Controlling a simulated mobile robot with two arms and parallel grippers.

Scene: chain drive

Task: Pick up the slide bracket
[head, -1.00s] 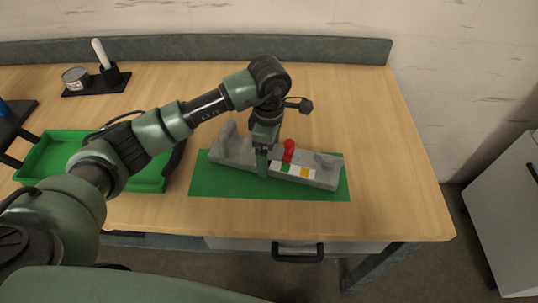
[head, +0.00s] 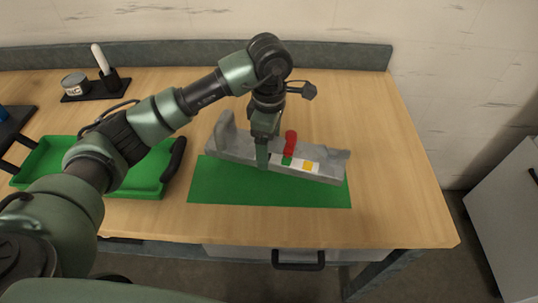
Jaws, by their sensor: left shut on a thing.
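The slide bracket (head: 230,146) is a long grey piece with a raised left end, a red knob (head: 290,140) and a white strip with green and yellow patches. It hangs roughly level, a little above the green mat (head: 260,193). My left gripper (head: 262,162) points down and is shut on the bracket near its middle, left of the red knob. The fingers hide a part of the bracket. My right gripper is out of view.
A green tray (head: 40,164) lies at the left, partly hidden by my left arm. A dark stand (head: 90,92) with a can (head: 75,84) and a white-handled tool stands at the back left. The table is clear to the right.

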